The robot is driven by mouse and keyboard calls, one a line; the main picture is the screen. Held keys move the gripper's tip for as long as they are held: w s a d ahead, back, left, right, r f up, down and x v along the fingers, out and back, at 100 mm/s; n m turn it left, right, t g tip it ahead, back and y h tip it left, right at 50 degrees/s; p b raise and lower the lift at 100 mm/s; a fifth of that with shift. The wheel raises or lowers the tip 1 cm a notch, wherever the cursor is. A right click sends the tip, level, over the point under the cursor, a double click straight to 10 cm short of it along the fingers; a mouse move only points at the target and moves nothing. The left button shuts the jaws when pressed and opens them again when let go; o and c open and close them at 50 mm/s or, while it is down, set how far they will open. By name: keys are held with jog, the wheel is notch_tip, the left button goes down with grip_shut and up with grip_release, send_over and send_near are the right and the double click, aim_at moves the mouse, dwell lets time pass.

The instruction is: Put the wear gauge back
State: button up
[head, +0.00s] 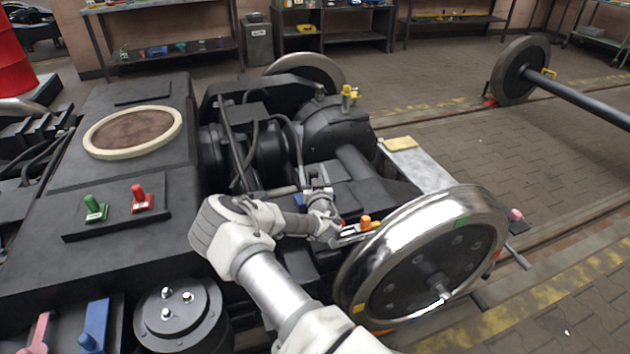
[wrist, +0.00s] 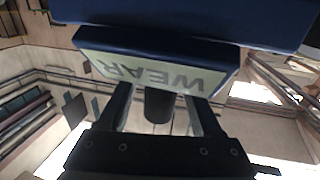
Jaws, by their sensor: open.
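In the wrist view a blue block with a pale plate lettered WEAR (wrist: 160,75), upside down in the picture, fills the top. I cannot tell whether it is the wear gauge or its holder. A short black cylinder (wrist: 158,105) shows below the plate, between the two fingers of my gripper (wrist: 163,98). My gripper is open, and its fingertips overlap the plate; contact cannot be told. In the head view my gripper (head: 350,236) is beside the near wheel's inner face, close to an orange knob (head: 366,222). The lettered plate is not readable there.
The near wheel (head: 430,252) stands close on the right of my gripper. Dark bogie parts (head: 335,125) lie behind it. A panel with green (head: 95,208) and red (head: 141,199) handles is at the left. Open floor (head: 430,95) lies beyond the bogie.

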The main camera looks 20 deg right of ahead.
jog(key=s+a+r+p, duration=0.1)
jog(key=s+a+p, duration=0.15)
jog(key=s, duration=0.95)
jog(key=s+a+r+m+g+y, duration=0.1)
jog(key=s+a+r+g, duration=0.25)
jog(key=r, duration=0.35)
jog(key=s+a+r+m+g+y, duration=0.1)
jog(key=s+a+r+g, duration=0.2)
jog(key=r, duration=0.4)
jog(key=s+a+r+m+g+y, duration=0.1)
jog(key=s+a+r+g, duration=0.15)
jog(key=s+r, duration=0.4)
jog(key=s+a+r+n+g, duration=0.1)
jog(key=s+r, duration=0.3)
jog(key=s, duration=0.6)
jog(key=s+a+r+n+g, duration=0.1)
jog(key=s+r+n, duration=0.3)
jog(key=s, duration=0.7)
jog(key=shift+a+r+g+p, duration=0.3)
jog(key=shift+r+g, duration=0.2)
jog(key=shift+r, duration=0.1)
